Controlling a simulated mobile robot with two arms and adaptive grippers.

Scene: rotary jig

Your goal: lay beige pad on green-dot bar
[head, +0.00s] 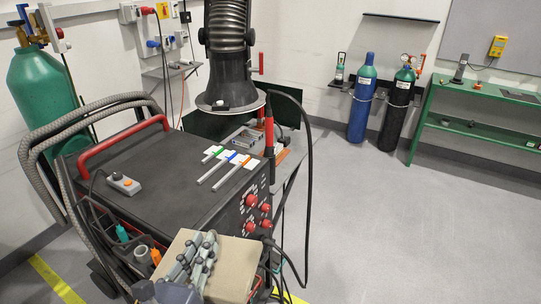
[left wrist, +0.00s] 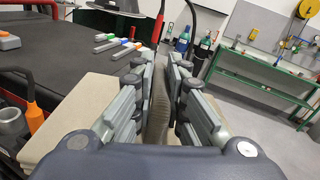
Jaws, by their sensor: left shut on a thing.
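My left gripper (head: 203,258) is low in the head view, over a beige block. In the left wrist view my left gripper (left wrist: 160,90) is shut on an upright beige-brown slab (left wrist: 158,118), which looks like the beige pad; the fingers hide much of it. The green-dot bar (head: 207,158) lies on the black cart top, the leftmost and shortest-looking of three silver bars, with a white plate at its far end. It shows in the left wrist view (left wrist: 106,47), ahead and left of the fingers. My right gripper is not in view.
The blue-dot bar (head: 214,171) and orange-dot bar (head: 229,177) lie beside it. The beige block (head: 235,273) stands at the cart's near side. A grey control box (head: 124,184) and red handle (head: 125,145) are left. A dark ribbed hood (head: 229,60) hangs beyond the bars.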

